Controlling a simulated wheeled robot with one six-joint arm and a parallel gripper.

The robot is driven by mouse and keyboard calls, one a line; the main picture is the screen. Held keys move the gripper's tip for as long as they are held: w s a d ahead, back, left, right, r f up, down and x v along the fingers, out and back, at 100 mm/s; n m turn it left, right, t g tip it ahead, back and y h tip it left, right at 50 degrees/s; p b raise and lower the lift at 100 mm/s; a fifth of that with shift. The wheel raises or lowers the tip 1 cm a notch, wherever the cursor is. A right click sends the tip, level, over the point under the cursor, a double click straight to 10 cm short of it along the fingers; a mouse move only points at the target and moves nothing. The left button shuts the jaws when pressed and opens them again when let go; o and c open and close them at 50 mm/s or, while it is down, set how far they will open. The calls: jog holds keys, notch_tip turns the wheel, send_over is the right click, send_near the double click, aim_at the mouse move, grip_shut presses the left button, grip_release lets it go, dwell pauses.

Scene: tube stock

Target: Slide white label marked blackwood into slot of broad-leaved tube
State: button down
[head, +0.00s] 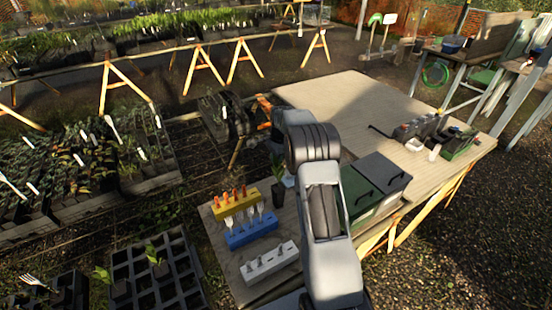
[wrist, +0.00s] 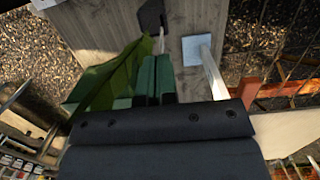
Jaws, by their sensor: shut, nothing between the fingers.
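The broad-leaved tube is a small black pot with a green plant (head: 278,187), standing on the bench left of my arm in the head view. In the wrist view its dark pot (wrist: 151,14) is at the top, and a large green leaf (wrist: 122,76) lies beside my fingers. A thin white strip (wrist: 162,38), perhaps a label, shows between the pot and my fingertips; no writing is readable. My gripper (wrist: 155,58) is shut and empty, with its green fingers close to the leaf. In the head view my arm hides the gripper.
A pale blue square base with a white post (wrist: 197,50) stands beside the tube. A dark-lidded box (head: 378,180) is right of my arm.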

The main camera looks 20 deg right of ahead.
aim_at(276, 173)
jog(key=shift+f+b, duration=0.4)
jog(key=shift+f, duration=0.4)
jog(key=shift+f, duration=0.35)
dwell(0.4)
jog(key=shift+f+b, duration=1.65)
jog(key=shift+f, duration=1.2)
jog(key=c, duration=1.8)
grip_release()
jog(key=o, duration=0.5)
jog(key=r, duration=0.4)
jog(key=d+r+b, duration=0.1)
jog(key=r, duration=0.8)
jog(key=shift+w+d+r, duration=0.1)
jog(key=shift+d+r, duration=0.2)
jog(key=shift+r, duration=0.05)
